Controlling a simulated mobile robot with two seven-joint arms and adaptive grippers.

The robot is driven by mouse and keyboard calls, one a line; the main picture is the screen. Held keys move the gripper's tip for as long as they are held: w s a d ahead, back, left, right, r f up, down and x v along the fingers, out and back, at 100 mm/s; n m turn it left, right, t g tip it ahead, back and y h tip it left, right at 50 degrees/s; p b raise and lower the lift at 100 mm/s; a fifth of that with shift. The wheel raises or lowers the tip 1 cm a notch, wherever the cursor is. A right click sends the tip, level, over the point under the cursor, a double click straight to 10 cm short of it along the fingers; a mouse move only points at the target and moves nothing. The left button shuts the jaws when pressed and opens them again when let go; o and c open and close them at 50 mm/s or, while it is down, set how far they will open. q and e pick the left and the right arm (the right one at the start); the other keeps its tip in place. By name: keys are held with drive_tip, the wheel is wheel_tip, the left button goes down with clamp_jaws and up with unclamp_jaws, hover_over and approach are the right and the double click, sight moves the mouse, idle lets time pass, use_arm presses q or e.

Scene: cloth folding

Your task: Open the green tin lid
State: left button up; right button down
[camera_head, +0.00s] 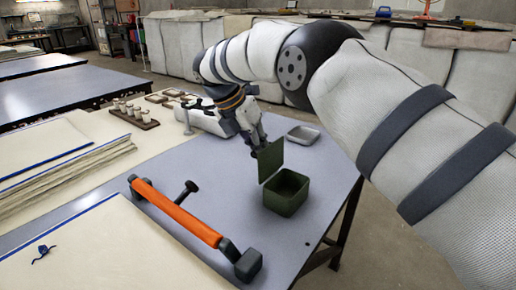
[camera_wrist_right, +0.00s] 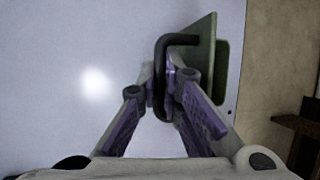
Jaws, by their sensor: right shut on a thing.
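A green tin (camera_head: 287,196) stands on the grey-blue table, near its right edge. Its green lid (camera_head: 271,160) stands up steeply at the tin's back left side, so the tin's inside shows. My right gripper (camera_head: 259,144) is at the lid's upper part. In the right wrist view, the right gripper (camera_wrist_right: 166,88) is shut on a dark bar handle (camera_wrist_right: 161,62) attached to the lid (camera_wrist_right: 206,58). Part of the tin (camera_wrist_right: 221,72) shows behind the lid there. My left gripper is not in view.
An orange bar with dark ends (camera_head: 178,211) lies in front and left of the tin. A small grey tray (camera_head: 303,135) sits behind it. Stacked cream sheets (camera_head: 70,160) fill the left. The table (camera_head: 325,200) ends just right of the tin.

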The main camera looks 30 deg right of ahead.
drive_tip(key=c, duration=2)
unclamp_jaws()
drive_tip(key=shift+d, duration=0.1)
drive_tip(key=v, duration=0.7)
drive_tip(key=shift+r, duration=0.15)
